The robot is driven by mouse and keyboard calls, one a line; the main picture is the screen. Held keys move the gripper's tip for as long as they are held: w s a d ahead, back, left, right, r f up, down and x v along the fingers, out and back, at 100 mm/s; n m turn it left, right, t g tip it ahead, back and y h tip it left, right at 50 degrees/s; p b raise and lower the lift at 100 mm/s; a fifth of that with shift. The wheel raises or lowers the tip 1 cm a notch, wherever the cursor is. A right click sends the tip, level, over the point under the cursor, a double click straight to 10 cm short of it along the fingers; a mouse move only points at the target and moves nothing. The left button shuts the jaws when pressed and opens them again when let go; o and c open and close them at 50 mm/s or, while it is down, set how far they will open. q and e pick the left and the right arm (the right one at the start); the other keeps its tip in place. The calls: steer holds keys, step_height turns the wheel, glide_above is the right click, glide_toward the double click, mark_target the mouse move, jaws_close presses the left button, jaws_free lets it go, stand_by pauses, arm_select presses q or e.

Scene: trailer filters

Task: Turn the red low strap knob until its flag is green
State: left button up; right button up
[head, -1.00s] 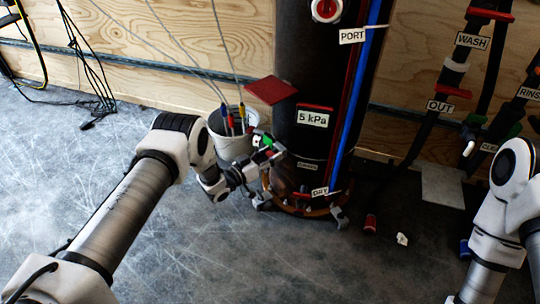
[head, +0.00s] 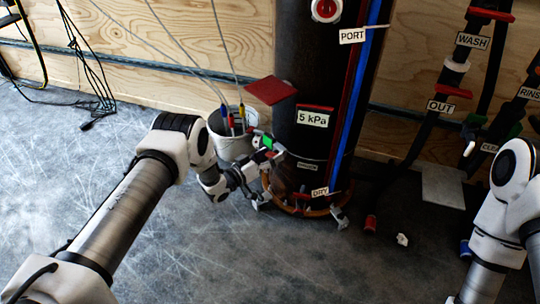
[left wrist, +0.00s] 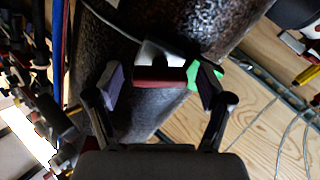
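My left gripper (head: 268,148) is at the lower left side of the dark cylinder (head: 312,85), beside its low strap. In the left wrist view its two fingers (left wrist: 158,85) stand apart on either side of a red knob bar (left wrist: 160,77) with a pale metal piece behind it. A small gap shows at the left finger. Green edges of a plate, apparently the flag (left wrist: 192,76), show around the right fingertip, and contact there is unclear. In the head view a green patch (head: 267,142) shows by the gripper, which hides the knob. My right gripper is out of view.
A red square plate (head: 270,90) juts from the cylinder above the gripper. A white bucket (head: 230,145) with cables stands close to the left. Hoses (head: 436,120) hang at the right. The floor in front is mostly clear, with small loose pieces (head: 402,239).

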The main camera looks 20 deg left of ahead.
arm_select(q)
steer(key=v, duration=1.2)
